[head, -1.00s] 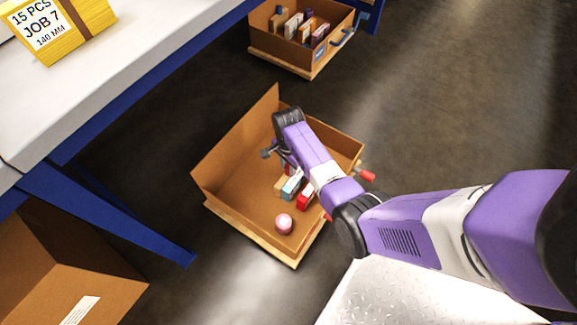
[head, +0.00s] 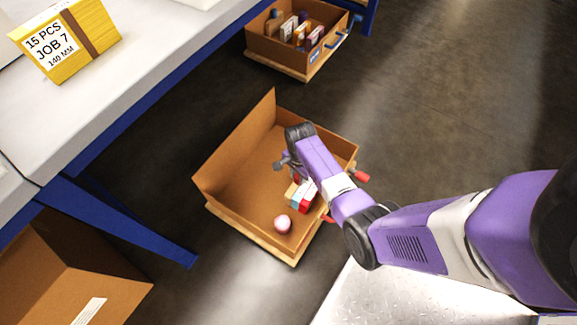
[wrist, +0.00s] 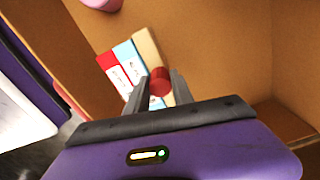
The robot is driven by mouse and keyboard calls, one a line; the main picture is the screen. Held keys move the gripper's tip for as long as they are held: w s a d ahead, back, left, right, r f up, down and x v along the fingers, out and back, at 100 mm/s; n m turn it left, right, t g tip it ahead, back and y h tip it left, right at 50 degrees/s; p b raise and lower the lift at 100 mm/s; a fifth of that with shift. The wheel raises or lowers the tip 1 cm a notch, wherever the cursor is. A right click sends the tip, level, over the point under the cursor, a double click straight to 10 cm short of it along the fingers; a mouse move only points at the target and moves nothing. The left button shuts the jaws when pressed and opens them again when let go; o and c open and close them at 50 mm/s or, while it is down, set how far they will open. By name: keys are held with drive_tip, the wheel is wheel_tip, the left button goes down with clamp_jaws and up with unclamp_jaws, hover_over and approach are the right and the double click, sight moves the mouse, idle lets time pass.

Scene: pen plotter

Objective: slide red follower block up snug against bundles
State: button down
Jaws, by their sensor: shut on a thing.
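My gripper (wrist: 158,85) is shut on a small red cylinder (wrist: 160,80) in the wrist view. It is low inside an open cardboard box (head: 231,157) on the floor, where my wrist partly hides the fingers in the head view. Close by, a tan block (wrist: 147,46), a light blue block (wrist: 125,54) and a red block (wrist: 106,62) lie side by side. The red and blue ones have white labels. I cannot tell which red piece is the follower block. A yellow bundle (head: 88,31) labelled "15 PCS JOB 7 140 MM" stands on the bench.
A second box (head: 275,53) with several items sits at the back. The bench (head: 130,75) with blue legs is at left, another cardboard box (head: 97,262) at lower left. Floor at right is open.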

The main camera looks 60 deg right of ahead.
sight(308, 187)
drive_tip(key=s+p, duration=0.1)
drive_tip(key=s, duration=0.3)
drive_tip(key=shift+s+p, duration=0.2)
drive_tip(key=shift+p, duration=0.2)
drive_tip(key=c, duration=1.1)
unclamp_jaws()
drive_tip(key=shift+w, duration=0.1)
drive_tip(key=shift+r, duration=0.1)
wheel_tip(308, 187, up, 8)
drive_tip(key=p, duration=0.4)
drive_tip(key=shift+f, duration=0.2)
